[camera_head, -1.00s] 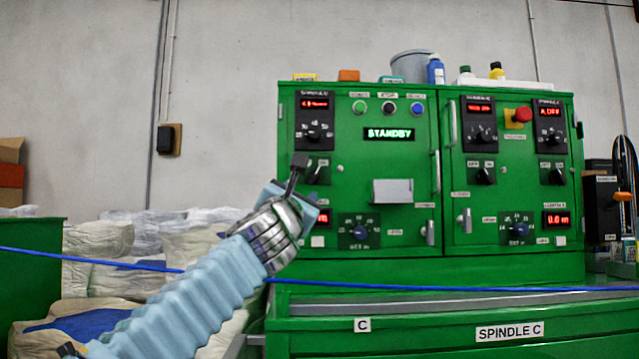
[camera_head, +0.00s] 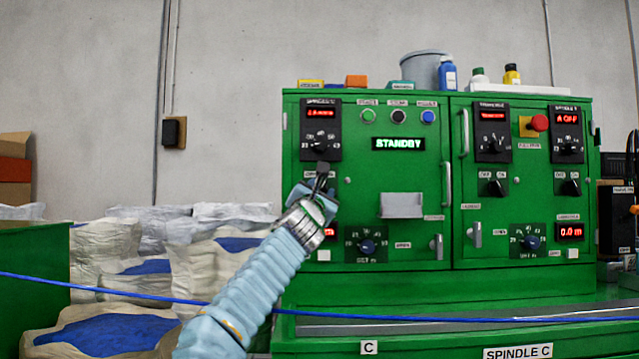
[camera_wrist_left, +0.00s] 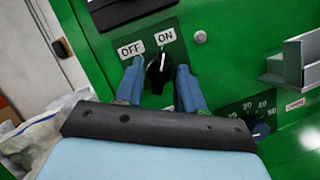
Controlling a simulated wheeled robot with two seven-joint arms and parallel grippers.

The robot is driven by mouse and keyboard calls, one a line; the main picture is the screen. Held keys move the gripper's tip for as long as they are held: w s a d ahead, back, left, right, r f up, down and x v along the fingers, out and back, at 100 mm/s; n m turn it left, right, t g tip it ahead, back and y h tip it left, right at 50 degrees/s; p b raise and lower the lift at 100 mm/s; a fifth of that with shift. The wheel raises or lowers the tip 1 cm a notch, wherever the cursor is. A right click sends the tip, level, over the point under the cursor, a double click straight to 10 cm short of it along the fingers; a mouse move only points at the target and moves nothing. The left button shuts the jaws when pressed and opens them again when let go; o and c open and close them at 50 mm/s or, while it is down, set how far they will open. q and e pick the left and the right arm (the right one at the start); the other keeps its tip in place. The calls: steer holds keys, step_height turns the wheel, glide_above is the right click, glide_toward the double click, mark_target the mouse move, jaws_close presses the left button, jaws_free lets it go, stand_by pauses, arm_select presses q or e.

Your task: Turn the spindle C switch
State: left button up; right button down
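A black rotary switch (camera_wrist_left: 158,72) with OFF and ON labels sits on the green cabinet (camera_head: 400,275). In the left wrist view its upper end points up between the two labels; I cannot tell clearly which position it is in. My left gripper (camera_head: 322,172) is in front of this switch in the head view and hides it. In the left wrist view the blue fingers of the left gripper (camera_wrist_left: 158,85) are apart, one on each side of the switch, with gaps beside it. The display panel (camera_head: 321,130) above it has a spindle label too small to read surely. My right gripper is not in view.
Similar OFF/ON switches (camera_head: 492,188) sit further right on the cabinet. A metal holder (camera_head: 402,205) juts out right of my gripper. A blue cable (camera_head: 420,319) runs across the front, low down. Sacks (camera_head: 115,255) lie left of the cabinet.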

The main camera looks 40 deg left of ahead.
arm_select(q)
jaws_close()
